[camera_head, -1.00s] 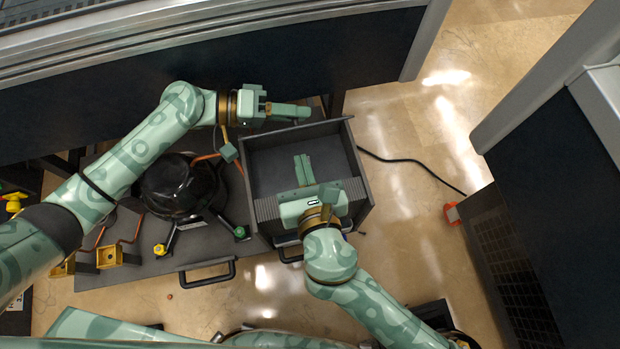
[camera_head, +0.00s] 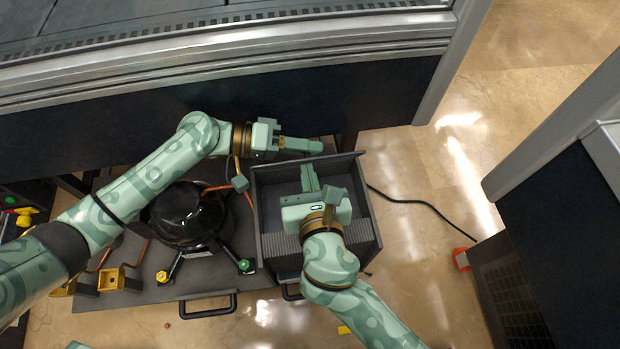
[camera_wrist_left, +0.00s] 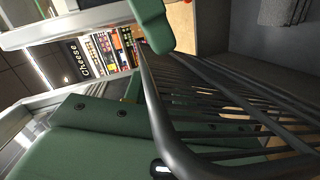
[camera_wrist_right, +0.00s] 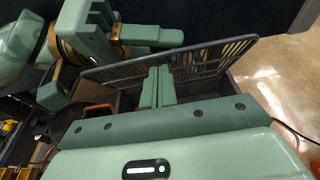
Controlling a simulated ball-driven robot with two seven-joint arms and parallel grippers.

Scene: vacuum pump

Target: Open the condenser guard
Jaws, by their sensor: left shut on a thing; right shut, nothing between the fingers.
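The condenser guard is a dark slotted grille (camera_wrist_right: 212,60) with a thin frame, tilted along the back of a dark open-topped box in the right wrist view. Its bars and thick rounded frame (camera_wrist_left: 230,100) fill much of the left wrist view. My left gripper (camera_head: 300,147) reaches in from the left at the back edge of the box and is shut on the guard's frame; the contact itself is partly hidden. My right gripper (camera_head: 309,177) is shut and empty, over the box; its fingers (camera_wrist_right: 158,86) point toward the guard and overlap it in view, touching unclear.
The box (camera_head: 368,215) stands on a dark base plate beside a round black pump (camera_head: 186,215). A dark panel with a metal rail (camera_head: 300,50) runs behind. A black cable (camera_head: 425,204) lies on the floor to the right, where there is free room before a dark cabinet (camera_head: 545,210).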

